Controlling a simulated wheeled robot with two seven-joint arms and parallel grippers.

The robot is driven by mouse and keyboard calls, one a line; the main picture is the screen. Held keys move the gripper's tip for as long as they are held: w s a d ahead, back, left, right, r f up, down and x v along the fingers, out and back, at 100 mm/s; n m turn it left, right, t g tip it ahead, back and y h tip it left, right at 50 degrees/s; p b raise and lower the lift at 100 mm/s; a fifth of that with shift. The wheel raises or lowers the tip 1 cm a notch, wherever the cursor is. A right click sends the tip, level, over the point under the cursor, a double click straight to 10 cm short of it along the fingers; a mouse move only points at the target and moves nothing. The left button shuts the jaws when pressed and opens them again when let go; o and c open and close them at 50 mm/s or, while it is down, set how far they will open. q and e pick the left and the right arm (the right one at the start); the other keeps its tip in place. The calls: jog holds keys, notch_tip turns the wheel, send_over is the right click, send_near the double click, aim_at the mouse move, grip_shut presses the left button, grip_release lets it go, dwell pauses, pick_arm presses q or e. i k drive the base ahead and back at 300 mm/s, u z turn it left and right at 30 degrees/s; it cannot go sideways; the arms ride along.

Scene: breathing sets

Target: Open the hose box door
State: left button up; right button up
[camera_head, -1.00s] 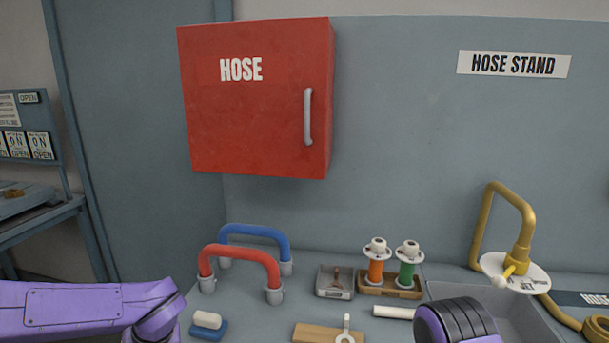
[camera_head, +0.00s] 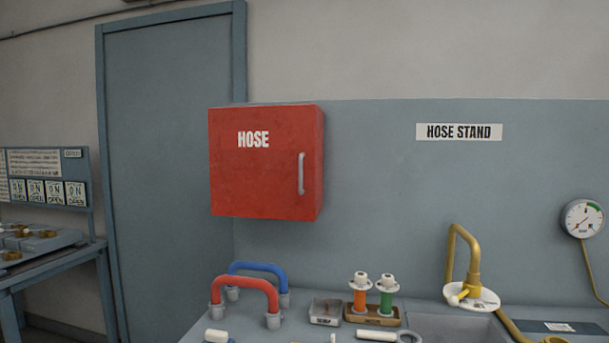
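The red hose box (camera_head: 255,175) hangs on the grey wall panel, left of centre, with the white word HOSE on its front. Its door looks closed. A light grey vertical handle (camera_head: 301,174) sits near the door's right edge. Neither of my grippers shows in the head view, so nothing is seen touching the box or handle.
Below the box, a bench holds a red hose (camera_head: 245,282), a blue hose (camera_head: 262,266), a small grey tray (camera_head: 325,312), and orange and green cylinders in a wooden holder (camera_head: 372,318). A brass hose stand (camera_head: 472,270) and gauge (camera_head: 583,218) are at right. Space before the door looks clear.

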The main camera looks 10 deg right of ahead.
aim_at(261, 159)
jog(key=z, duration=0.15)
jog(key=k, duration=0.35)
jog(key=u, duration=0.95)
jog(key=i, duration=0.8)
jog(key=z, duration=0.55)
jog(key=i, duration=0.6)
jog(key=z, duration=0.7)
